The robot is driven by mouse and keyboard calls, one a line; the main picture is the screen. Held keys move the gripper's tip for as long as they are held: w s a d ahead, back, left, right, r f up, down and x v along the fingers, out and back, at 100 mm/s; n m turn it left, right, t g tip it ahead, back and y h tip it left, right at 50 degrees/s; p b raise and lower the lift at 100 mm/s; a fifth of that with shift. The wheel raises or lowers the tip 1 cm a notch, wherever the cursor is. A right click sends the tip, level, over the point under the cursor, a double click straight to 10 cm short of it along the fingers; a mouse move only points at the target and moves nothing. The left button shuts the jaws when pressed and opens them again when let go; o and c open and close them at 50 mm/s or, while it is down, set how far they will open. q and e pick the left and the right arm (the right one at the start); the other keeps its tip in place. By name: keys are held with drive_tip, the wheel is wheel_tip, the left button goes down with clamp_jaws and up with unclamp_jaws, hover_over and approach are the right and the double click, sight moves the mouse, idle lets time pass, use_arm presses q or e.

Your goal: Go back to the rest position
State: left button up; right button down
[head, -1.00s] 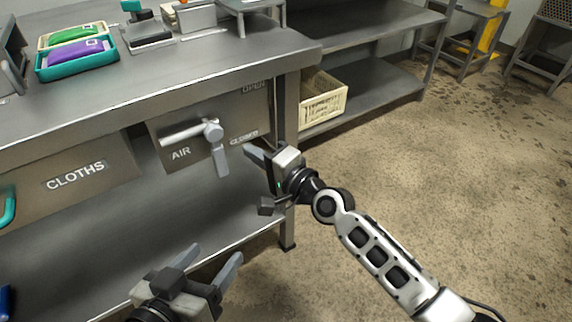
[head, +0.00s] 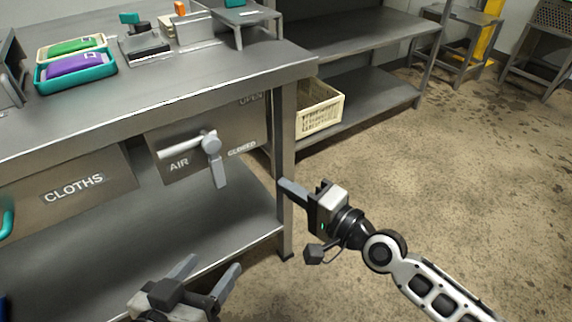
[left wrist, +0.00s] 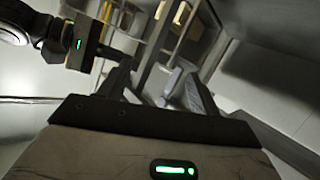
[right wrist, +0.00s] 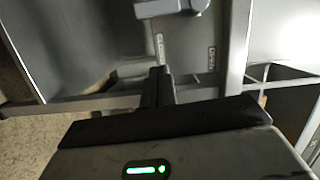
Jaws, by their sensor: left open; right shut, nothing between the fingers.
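My right gripper (head: 296,188) is shut and empty, in front of the table's right front leg in the head view. It stands to the right of the AIR valve handle (head: 211,146) and apart from it. Its closed fingers also show in the right wrist view (right wrist: 158,85). My left gripper (head: 208,277) is open and empty at the bottom of the head view, in front of the lower shelf. Its spread fingers show in the left wrist view (left wrist: 160,90). The valve handle has a grey grip pointing down and a pale bar to the left.
The steel table (head: 200,90) carries a teal tray (head: 112,80) with a purple pouch. A CLOTHS panel (head: 70,190) hangs below its front edge. A cream crate (head: 320,112) sits on the shelf behind. The floor (head: 450,170) to the right is clear.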

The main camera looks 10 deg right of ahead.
drive_tip(key=s+d+f+n+g+h, duration=0.15)
drive_tip(key=s+n+h, duration=0.25)
drive_tip(key=s+n, duration=0.85)
use_arm(q)
drive_tip(key=s+a+r+g+y+p, duration=0.1)
drive_tip(key=r+p, duration=0.5)
drive_tip(key=p, duration=0.6)
drive_tip(key=s+a+r+y+p, duration=0.1)
drive_tip(key=a+r+p, duration=0.3)
drive_tip(key=p, duration=0.7)
wheel_tip(320, 180, up, 2)
drive_tip(key=shift+a+r+n+g+y+p, duration=0.1)
drive_tip(key=shift+a+n+g+y+p, duration=0.1)
drive_tip(key=shift+n+g+y+p, duration=0.35)
use_arm(e)
drive_tip(key=s+d+r+h, duration=0.1)
drive_tip(key=d+r+h, duration=0.1)
drive_tip(key=r, duration=0.4)
drive_tip(key=s+d+r+m+g+h, duration=0.1)
drive_tip(key=s+d+r+h, duration=0.1)
drive_tip(key=r, duration=0.3)
drive_tip(key=shift+d+r, duration=0.35)
drive_tip(key=shift+d, duration=0.4)
use_arm(q)
drive_tip(key=shift+b, duration=0.3)
use_arm(e)
drive_tip(key=shift+g, duration=0.25)
